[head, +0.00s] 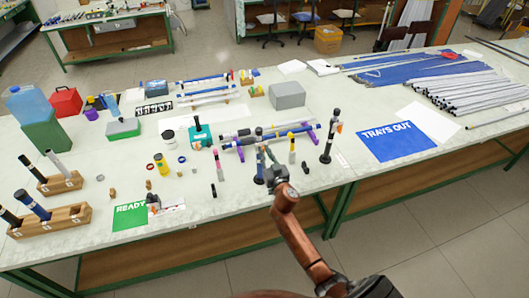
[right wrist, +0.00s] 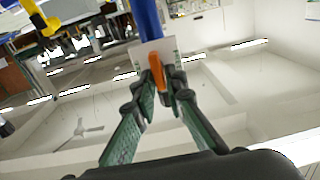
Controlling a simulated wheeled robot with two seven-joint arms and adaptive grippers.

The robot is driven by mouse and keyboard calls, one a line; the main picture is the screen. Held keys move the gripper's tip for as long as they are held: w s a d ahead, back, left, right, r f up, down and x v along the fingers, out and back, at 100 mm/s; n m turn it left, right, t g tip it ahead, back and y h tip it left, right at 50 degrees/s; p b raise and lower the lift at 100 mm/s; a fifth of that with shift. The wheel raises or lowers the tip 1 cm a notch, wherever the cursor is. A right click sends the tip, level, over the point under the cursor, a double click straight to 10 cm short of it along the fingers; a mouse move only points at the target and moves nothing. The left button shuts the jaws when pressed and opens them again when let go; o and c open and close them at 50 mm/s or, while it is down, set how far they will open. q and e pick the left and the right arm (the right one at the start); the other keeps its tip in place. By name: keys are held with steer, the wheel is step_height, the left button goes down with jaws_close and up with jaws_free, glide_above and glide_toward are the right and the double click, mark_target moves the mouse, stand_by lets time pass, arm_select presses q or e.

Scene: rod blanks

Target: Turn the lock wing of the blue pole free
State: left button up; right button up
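The blue pole (head: 259,161) stands upright near the table's front edge in the head view, partly hidden by my right gripper (head: 268,165). In the right wrist view the blue pole (right wrist: 147,20) rises at the top. Its orange lock wing (right wrist: 157,73) lies between the fingertips of my right gripper (right wrist: 161,82). The green-padded fingers are closed in on both sides of the wing and appear to touch it. The wing is hidden in the head view. My left gripper is not in view.
Other upright poles stand close by: one with a pink top (head: 219,163), one with a yellow band (head: 292,146) and a dark one (head: 328,140). Poles lie on purple rests (head: 308,138) behind. A blue "TRAYS OUT" sheet (head: 398,141) lies to the right.

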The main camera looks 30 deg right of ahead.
jaws_close()
steer(key=shift+w+a+f+n+b, duration=0.1)
steer(key=shift+a+f+n+b, duration=0.2)
steer(key=shift+n, duration=2.65)
steer(key=shift+s+a+f+n+b, duration=0.1)
steer(key=shift+n+b, duration=0.25)
steer(key=shift+n, duration=2.65)
steer(key=shift+w+a+f+n+b, duration=0.1)
steer(key=shift+a+f+n+b, duration=0.2)
steer(key=shift+n, duration=2.65)
steer(key=shift+d+r, duration=0.1)
steer(key=shift+d, duration=0.05)
